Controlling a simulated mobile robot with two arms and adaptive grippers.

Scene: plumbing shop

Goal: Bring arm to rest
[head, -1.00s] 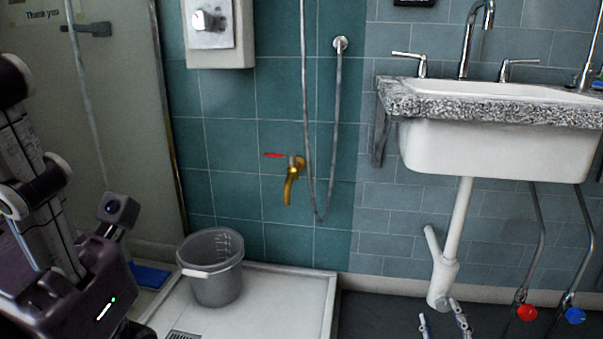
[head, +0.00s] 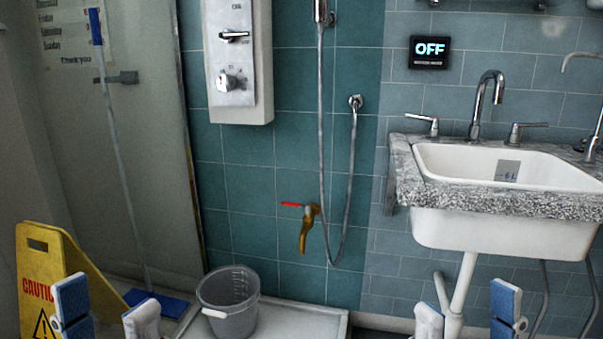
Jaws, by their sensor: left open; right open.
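My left gripper (head: 107,314) shows at the bottom left of the head view, only its fingertips in the frame. The two fingers, with blue and pale parts, are apart with nothing between them. They appear in front of the yellow caution sign and the shower tray area. My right gripper (head: 466,314) shows at the bottom right, in front of the sink's white drain pipe. Its two fingers are also apart and hold nothing. The rest of both arms is below the frame.
A grey bucket (head: 229,304) stands in the white shower tray (head: 290,320). A yellow caution sign (head: 62,262) stands at left near a blue mop (head: 160,303). A brass tap (head: 306,230) and hose are on the wall. A white sink (head: 500,233) sits at right.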

